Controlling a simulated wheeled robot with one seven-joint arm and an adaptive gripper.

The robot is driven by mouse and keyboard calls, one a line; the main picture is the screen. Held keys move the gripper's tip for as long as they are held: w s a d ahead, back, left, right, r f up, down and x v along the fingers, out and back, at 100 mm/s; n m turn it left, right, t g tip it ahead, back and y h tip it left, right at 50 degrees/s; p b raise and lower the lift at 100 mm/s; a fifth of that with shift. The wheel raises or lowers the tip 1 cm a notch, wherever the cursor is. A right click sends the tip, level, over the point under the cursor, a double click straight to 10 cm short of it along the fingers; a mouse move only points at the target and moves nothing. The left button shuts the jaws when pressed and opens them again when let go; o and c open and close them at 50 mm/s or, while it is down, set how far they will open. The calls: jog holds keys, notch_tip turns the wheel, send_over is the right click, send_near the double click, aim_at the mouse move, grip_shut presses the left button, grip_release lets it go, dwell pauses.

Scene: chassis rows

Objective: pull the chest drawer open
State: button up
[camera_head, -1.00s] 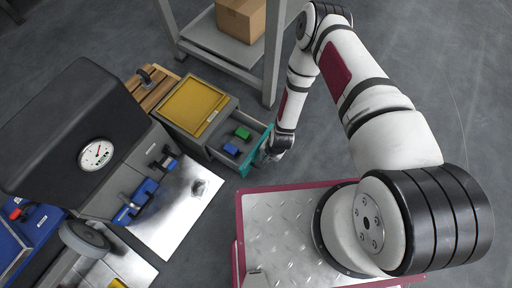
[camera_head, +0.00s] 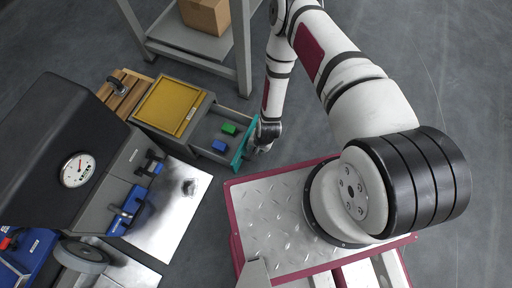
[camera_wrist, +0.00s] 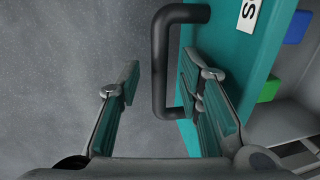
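The chest (camera_head: 196,116) with a yellow top stands left of centre in the head view. Its drawer, with a teal front (camera_head: 242,148), stands well out, and a blue block (camera_head: 219,146) and a green block (camera_head: 229,129) show inside. In the wrist view the teal front (camera_wrist: 220,50) carries a black bar handle (camera_wrist: 159,62) and a white label. My gripper (camera_wrist: 158,72) is open, with one finger on each side of the handle bar; gaps show on both sides. In the head view my gripper (camera_head: 258,146) is small at the drawer front, its fingers unclear.
A grey shelf rack (camera_head: 190,48) with a cardboard box (camera_head: 206,15) stands behind the chest. A wooden crate (camera_head: 122,95) and a machine with a gauge (camera_head: 76,170) stand to the left. Bare grey floor lies right of the rack.

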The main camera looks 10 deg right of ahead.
jog(key=shift+r, duration=0.1)
notch_tip(320, 180, up, 12)
jog(key=s+d, duration=0.1)
jog(key=shift+s+d+f, duration=0.2)
jog(key=shift+d, duration=0.15)
dwell(0.4)
